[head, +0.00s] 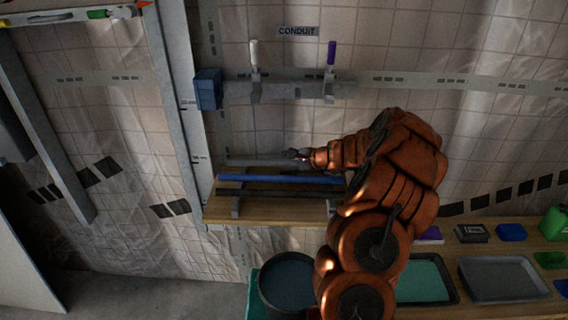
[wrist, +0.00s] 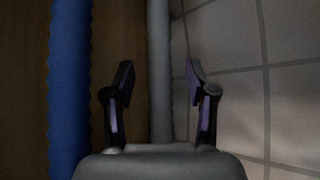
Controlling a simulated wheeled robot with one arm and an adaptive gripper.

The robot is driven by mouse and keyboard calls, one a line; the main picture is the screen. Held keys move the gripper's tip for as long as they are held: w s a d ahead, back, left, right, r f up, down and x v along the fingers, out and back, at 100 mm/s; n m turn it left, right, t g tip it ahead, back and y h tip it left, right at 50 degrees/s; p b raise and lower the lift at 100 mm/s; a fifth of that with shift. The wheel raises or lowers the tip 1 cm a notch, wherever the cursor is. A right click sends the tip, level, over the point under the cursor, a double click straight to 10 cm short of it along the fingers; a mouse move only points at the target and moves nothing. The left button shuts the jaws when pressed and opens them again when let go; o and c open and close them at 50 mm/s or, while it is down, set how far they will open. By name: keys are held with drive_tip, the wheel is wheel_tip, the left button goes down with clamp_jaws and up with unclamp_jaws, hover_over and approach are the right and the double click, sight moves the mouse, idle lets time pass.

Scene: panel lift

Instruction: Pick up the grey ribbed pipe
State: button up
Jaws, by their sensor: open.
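The grey ribbed pipe (head: 252,162) lies at the back of a wooden shelf, against the tiled wall. In the wrist view the grey pipe (wrist: 159,40) runs lengthwise between the two fingers, with a gap on each side. My gripper (head: 295,154) is over the pipe in the head view. In the wrist view my gripper (wrist: 160,72) is open and holds nothing. The palm hides the near part of the pipe. I cannot tell how far the fingertips are above it.
A blue pipe (head: 265,178) lies parallel, in front of the grey one; it is left of my fingers in the wrist view (wrist: 68,90). A dark pipe (head: 280,193) lies nearer the shelf (head: 270,214) front. Above are a rail with two clamps (head: 331,85) and a blue box (head: 208,90).

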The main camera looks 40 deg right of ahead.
sight(288, 163)
clamp_jaws()
idle(0.3)
drive_tip(key=shift+r, duration=0.1)
drive_tip(key=shift+r+b, duration=0.55)
drive_tip(key=shift+r, duration=0.9)
drive_tip(key=shift+s+a+r, duration=0.15)
drive_tip(key=shift+a+r, duration=0.05)
drive_tip(key=shift+a, duration=0.05)
drive_tip(key=s+a+b, duration=0.1)
drive_tip(key=s+a, duration=0.1)
drive_tip(key=a, duration=0.2)
drive_tip(key=s+a+r+b, duration=0.1)
drive_tip(key=s+a, duration=0.2)
drive_tip(key=a, duration=0.1)
drive_tip(key=s+a+b, duration=0.2)
drive_tip(key=s+a, duration=0.1)
drive_tip(key=a, duration=0.2)
drive_tip(key=shift+r, duration=0.25)
